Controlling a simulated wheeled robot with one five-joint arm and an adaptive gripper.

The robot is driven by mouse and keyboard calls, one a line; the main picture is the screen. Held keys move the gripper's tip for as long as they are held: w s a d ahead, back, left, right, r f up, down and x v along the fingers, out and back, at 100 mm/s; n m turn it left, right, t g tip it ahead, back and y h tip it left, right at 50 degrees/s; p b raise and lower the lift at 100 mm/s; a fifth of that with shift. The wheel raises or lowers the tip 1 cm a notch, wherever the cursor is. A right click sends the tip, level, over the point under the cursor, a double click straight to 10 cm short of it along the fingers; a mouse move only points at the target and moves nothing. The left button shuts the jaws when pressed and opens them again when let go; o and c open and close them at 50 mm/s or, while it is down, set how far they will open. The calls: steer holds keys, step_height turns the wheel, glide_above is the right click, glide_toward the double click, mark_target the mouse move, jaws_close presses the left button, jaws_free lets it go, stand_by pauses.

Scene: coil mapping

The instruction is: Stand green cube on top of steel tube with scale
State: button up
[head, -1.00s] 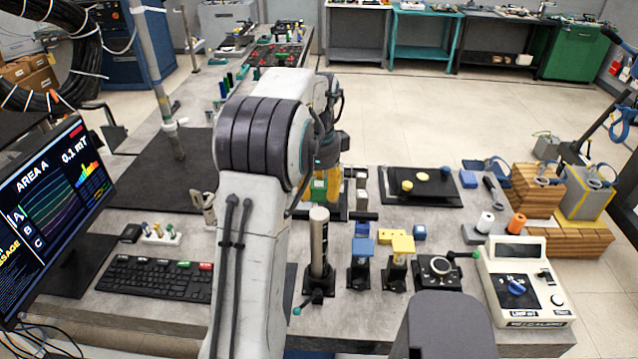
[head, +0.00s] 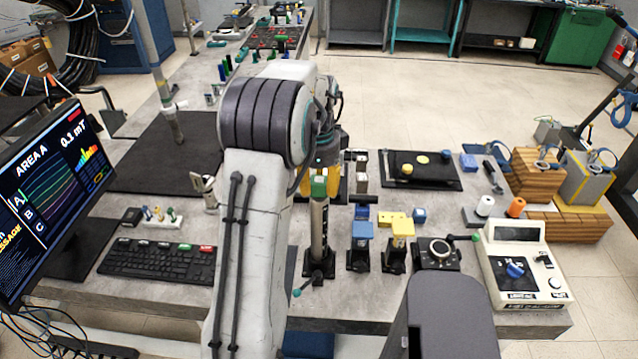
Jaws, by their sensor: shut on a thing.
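The steel tube with scale (head: 319,232) stands upright on a black base at the front middle of the bench, just right of my arm. The green cube (head: 319,187) shows right at the tube's top end. From this view I cannot tell whether it rests on the tube or is just above or behind it. My gripper (head: 325,181), with yellow parts showing around the cube, is shut on the green cube. My arm hides most of the gripper and its left side.
Blue-topped (head: 362,230) and yellow-topped (head: 402,229) stands are close right of the tube. A black dial box (head: 437,254) and white meter (head: 523,265) lie farther right. A keyboard (head: 158,262) is left of my arm. A black tray (head: 440,180) with yellow discs lies behind.

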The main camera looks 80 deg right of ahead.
steer(key=shift+f+b, duration=0.4)
steer(key=shift+f, duration=0.15)
stand_by(0.7)
steer(key=o, duration=1.3)
steer(key=shift+r, duration=0.15)
